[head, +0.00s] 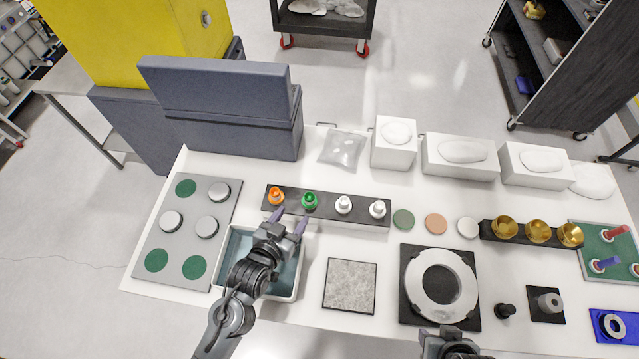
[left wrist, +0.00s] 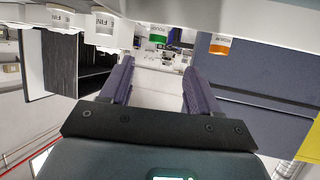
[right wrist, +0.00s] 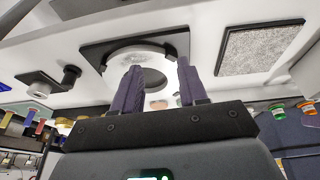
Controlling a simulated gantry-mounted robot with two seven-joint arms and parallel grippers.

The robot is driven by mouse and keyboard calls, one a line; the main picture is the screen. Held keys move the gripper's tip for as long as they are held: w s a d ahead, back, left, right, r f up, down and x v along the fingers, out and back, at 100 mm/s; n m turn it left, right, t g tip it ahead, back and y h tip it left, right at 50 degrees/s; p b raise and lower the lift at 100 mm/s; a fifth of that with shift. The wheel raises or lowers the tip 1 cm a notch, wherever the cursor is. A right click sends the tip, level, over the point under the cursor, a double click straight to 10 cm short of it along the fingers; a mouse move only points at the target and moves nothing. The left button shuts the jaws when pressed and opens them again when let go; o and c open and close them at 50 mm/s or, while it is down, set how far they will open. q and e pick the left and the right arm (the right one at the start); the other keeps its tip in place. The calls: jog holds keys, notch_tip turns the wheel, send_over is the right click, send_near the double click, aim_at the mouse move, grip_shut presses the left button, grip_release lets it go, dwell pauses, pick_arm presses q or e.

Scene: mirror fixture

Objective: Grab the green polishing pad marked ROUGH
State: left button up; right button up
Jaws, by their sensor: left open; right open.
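A flat green disc (head: 404,219), likely the ROUGH pad, lies on the white table beside a salmon disc (head: 436,223) and a white disc (head: 467,227); I cannot read any marking on it. My left gripper (head: 288,220) is open and empty above the grey tray, left of the green disc and just in front of the bottle rack. In the left wrist view a green-capped bottle (left wrist: 158,34) appears beyond and between its fingers. My right gripper (right wrist: 159,66) is open and empty near the table's front, by the ring fixture; the head view shows only part of it.
A black rack (head: 326,207) holds orange-capped, green-capped and white-capped bottles. The grey tray (head: 232,257) stands left. A speckled square (head: 350,286) and a white ring (head: 441,284) on a black plate lie in front. Brass cups (head: 538,231) stand right of the discs.

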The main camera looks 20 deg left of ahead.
aim_at(307, 201)
pick_arm(q)
jog(key=x, duration=0.5)
jog(key=shift+f, duration=0.35)
jog(key=shift+f+x, duration=0.1)
jog(key=shift+x, duration=1.5)
jog(key=shift+f+x, duration=0.15)
jog(key=shift+x, duration=1.5)
jog(key=shift+s+d, duration=0.15)
pick_arm(e)
jog(key=shift+s+f, duration=0.25)
jog(key=shift+f, duration=0.1)
pick_arm(q)
jog(key=c, duration=1.1)
